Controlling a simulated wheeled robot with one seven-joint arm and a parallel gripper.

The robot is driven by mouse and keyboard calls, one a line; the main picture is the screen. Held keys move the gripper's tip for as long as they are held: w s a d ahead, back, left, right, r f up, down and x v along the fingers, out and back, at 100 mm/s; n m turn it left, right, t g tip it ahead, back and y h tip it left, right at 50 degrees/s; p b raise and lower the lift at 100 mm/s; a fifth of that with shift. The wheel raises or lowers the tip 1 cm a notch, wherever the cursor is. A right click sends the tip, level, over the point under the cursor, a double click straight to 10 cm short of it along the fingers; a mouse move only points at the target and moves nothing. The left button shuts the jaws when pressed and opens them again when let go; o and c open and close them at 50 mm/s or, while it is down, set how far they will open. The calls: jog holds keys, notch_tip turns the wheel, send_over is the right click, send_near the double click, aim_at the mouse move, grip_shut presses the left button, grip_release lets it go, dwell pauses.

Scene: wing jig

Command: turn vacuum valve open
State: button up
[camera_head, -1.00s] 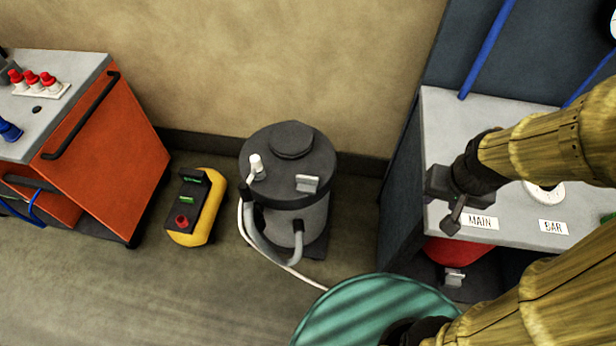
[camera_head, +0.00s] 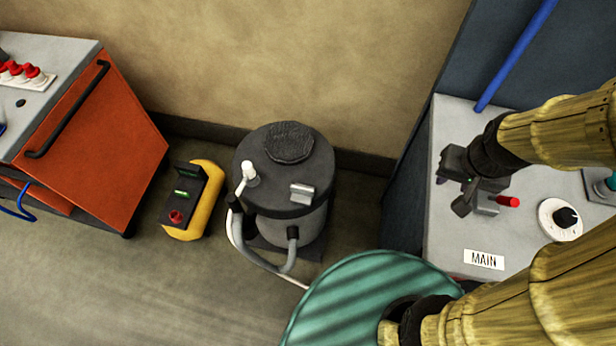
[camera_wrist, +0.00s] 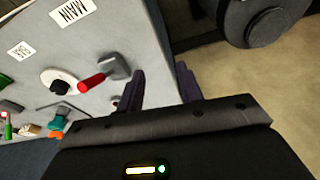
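The vacuum valve, a grey block with a red lever (camera_head: 508,202), sits on the pale panel by the label MAIN. In the head view its lever points right, and my gripper (camera_head: 464,203) partly hides the block from the left. In the wrist view the red lever (camera_wrist: 92,83) and grey block (camera_wrist: 117,66) lie just left of my gripper (camera_wrist: 161,88). Its two dark fingers are apart with nothing between them. The left finger is close to the block; I cannot tell whether they touch.
A white dial with a black knob (camera_head: 567,217) is right of the valve. The MAIN label (camera_head: 484,260) is in front. A dark vacuum canister (camera_head: 285,185), a yellow box (camera_head: 205,215) and an orange cabinet (camera_head: 95,150) stand at left. A green round top (camera_head: 345,300) is in front.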

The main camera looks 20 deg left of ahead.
jog(key=shift+w+a, duration=0.2)
jog(key=shift+w, duration=0.1)
jog(key=shift+s+a, duration=0.1)
jog(key=shift+s, duration=0.1)
jog(key=o, duration=0.3)
jog(key=shift+s, duration=0.15)
jog(key=o, duration=1)
jog(key=w+a+f+b, duration=0.1)
jog(key=a+f, duration=0.1)
jog(key=w+a+f+b, duration=0.1)
jog(key=w+a+b, duration=0.1)
jog(key=shift+w+f+b, duration=0.15)
jog(key=shift+f+b, duration=0.15)
jog(key=shift+f, duration=0.05)
jog(key=a+f+g+b, duration=0.1)
jog(key=a+f+b, duration=0.3)
jog(key=a, duration=0.6)
jog(key=w+a+f+n+b, duration=0.1)
jog(key=a+f+b, duration=0.3)
jog(key=a+f, duration=0.3)
jog(key=w+a+f+g+b, duration=0.1)
jog(key=a+f+b, duration=0.3)
jog(key=a, duration=0.9)
jog(key=shift+w+f+g, duration=0.1)
jog(key=shift+f+g, duration=0.2)
jog(key=shift+f, duration=0.6)
